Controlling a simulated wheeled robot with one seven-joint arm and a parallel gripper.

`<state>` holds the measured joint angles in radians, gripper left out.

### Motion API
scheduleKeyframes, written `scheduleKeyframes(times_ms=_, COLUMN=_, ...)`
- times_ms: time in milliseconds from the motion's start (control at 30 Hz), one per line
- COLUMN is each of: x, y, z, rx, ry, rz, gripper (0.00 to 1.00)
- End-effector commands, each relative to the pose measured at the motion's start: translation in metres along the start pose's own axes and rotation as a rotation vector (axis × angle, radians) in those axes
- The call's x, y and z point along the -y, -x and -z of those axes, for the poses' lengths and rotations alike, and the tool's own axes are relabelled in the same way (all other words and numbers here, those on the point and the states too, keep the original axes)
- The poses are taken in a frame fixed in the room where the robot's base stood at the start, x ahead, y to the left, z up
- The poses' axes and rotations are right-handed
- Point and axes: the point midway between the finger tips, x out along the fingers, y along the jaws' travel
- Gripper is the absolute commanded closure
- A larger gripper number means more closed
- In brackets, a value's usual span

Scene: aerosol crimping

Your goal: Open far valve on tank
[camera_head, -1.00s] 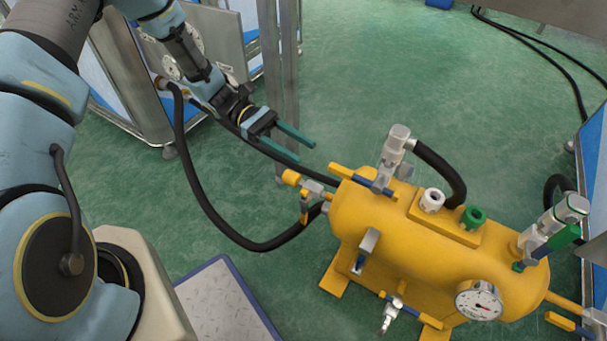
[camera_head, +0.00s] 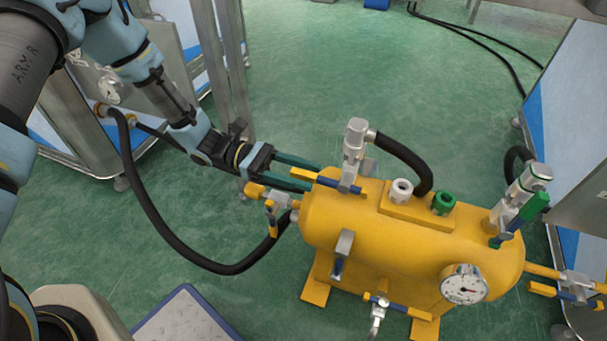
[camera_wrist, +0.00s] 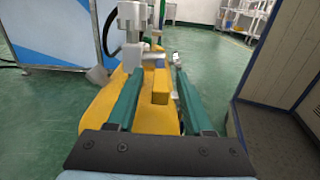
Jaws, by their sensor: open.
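The yellow tank (camera_head: 400,235) stands on the floor right of centre in the head view, and it also shows in the wrist view (camera_wrist: 105,108). A grey valve (camera_head: 355,145) with a blue and yellow handle (camera_head: 338,184) rises from its far left top. My gripper (camera_head: 315,178) is open at this handle's left end. In the wrist view, the yellow handle end (camera_wrist: 160,88) lies between my two green fingers (camera_wrist: 158,75). I cannot tell whether either finger touches it. Another valve (camera_head: 520,195) with a green handle stands at the tank's right end.
Small valves sit on the tank's left end (camera_head: 268,196) and front side (camera_head: 342,252). A black hose (camera_head: 165,235) loops at the left, and another (camera_head: 410,155) joins the far left valve. A gauge (camera_head: 464,284) faces front. Green floor behind the tank is open.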

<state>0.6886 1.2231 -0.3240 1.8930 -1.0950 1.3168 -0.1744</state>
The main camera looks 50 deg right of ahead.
Motion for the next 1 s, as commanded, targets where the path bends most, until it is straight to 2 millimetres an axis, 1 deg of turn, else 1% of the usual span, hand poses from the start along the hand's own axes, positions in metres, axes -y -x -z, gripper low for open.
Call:
scheduleKeyframes(times_ms=100, x=0.0002, y=-0.0034, z=-0.0001, rx=0.0, ry=0.0, rz=0.0, gripper=0.49)
scheduleKeyframes(times_ms=300, x=0.0002, y=-0.0033, z=-0.0003, rx=0.0, ry=0.0, rz=0.0, gripper=0.49)
scheduleKeyframes(times_ms=367, x=0.0002, y=-0.0032, z=-0.0003, rx=0.0, ry=0.0, rz=0.0, gripper=0.54)
scheduleKeyframes(times_ms=767, x=0.0001, y=-0.0029, z=-0.0003, rx=0.0, ry=0.0, rz=0.0, gripper=0.99)
scheduleKeyframes(times_ms=1000, x=0.0001, y=-0.0028, z=-0.0003, rx=0.0, ry=0.0, rz=0.0, gripper=1.0)
